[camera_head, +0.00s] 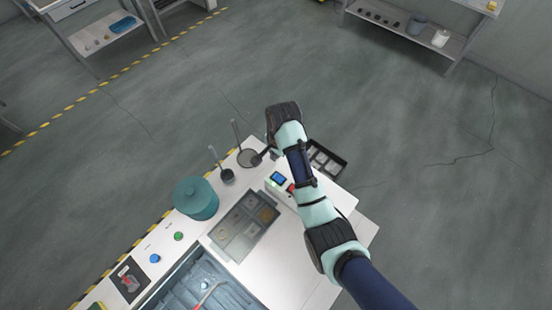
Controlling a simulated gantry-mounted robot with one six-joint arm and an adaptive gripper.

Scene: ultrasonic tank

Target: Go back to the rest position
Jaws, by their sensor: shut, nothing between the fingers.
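My arm comes in from the lower right over the white workbench (290,265). Its wrist bends at the bench's far edge. My gripper (259,158) is small and dark, shut and empty, over or beside a round grey dish (247,160). I cannot tell whether it touches the dish. A small box with a blue display (278,179) stands just below my wrist, partly hidden by the arm.
The blue-lined tank (183,289) is at the front. A black tray (327,160) lies behind my arm. Open floor surrounds the bench.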

